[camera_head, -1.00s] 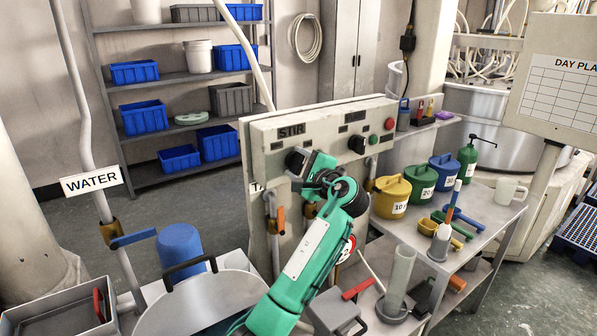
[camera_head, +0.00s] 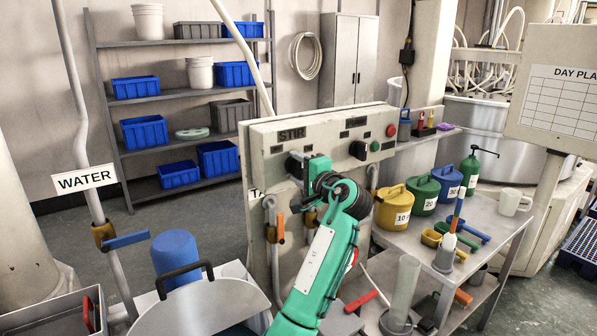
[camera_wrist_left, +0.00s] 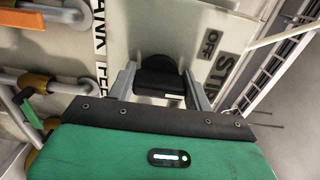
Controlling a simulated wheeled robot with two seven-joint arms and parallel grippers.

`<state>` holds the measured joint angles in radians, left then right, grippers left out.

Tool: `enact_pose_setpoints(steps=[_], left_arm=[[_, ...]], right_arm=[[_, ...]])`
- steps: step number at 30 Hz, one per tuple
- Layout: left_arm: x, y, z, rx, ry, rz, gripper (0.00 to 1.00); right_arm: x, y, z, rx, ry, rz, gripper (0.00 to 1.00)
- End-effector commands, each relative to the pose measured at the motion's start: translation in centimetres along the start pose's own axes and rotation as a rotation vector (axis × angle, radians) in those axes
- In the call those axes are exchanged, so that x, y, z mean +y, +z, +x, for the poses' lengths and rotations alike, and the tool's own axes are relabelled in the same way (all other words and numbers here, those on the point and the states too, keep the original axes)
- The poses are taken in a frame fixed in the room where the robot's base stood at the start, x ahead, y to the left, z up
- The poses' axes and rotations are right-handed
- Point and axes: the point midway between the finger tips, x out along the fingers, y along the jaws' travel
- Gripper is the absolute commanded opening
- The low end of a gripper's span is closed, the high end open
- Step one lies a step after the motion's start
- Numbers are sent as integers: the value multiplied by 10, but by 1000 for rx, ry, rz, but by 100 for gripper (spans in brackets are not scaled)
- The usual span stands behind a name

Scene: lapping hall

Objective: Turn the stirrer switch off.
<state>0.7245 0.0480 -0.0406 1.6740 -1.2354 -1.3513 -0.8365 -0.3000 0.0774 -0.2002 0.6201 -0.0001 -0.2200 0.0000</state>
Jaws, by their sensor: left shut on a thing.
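The stirrer switch is a black rotary knob (camera_head: 294,166) under the STIR label (camera_head: 291,134), on the left part of the grey control panel. My left gripper (camera_head: 306,167) reaches it from the front. In the left wrist view its two grey fingers stand on either side of the black knob (camera_wrist_left: 157,72), shut on it. A small white mark shows on the knob's edge. The word OFF (camera_wrist_left: 210,42) is printed beside the knob, next to STIR. Gripper and wrist partly cover the knob in the head view. My right gripper is not in view.
Another black knob (camera_head: 358,149), a green button (camera_head: 375,146) and a red button (camera_head: 391,130) sit to the right on the panel. Pipes with orange (camera_head: 280,228) and blue (camera_head: 130,240) valve handles stand nearby. Yellow and green cans crowd the right table (camera_head: 489,248).

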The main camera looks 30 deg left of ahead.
Motion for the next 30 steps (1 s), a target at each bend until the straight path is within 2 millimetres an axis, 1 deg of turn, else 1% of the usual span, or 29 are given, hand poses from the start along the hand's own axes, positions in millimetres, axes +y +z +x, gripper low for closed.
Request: enact_pose_setpoints(steps=[8, 9, 12, 20, 23, 26, 29, 30], left_arm=[[2, 0, 0, 0, 4, -1, 28], [2, 0, 0, 0, 4, 0, 55], [2, 0, 0, 0, 4, 0, 73], [1, 0, 0, 0, 2, 0, 73], [2, 0, -5, 1, 1, -1, 73], [3, -1, -18, 2, 0, -1, 73], [4, -1, -38, 3, 2, -3, 73], [4, -1, -47, 4, 2, -3, 73]], right_arm=[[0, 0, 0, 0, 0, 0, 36], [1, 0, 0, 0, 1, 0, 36], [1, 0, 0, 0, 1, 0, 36], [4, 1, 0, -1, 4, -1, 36], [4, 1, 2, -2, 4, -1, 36], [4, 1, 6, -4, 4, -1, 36], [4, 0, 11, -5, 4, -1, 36], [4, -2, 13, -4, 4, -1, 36]])
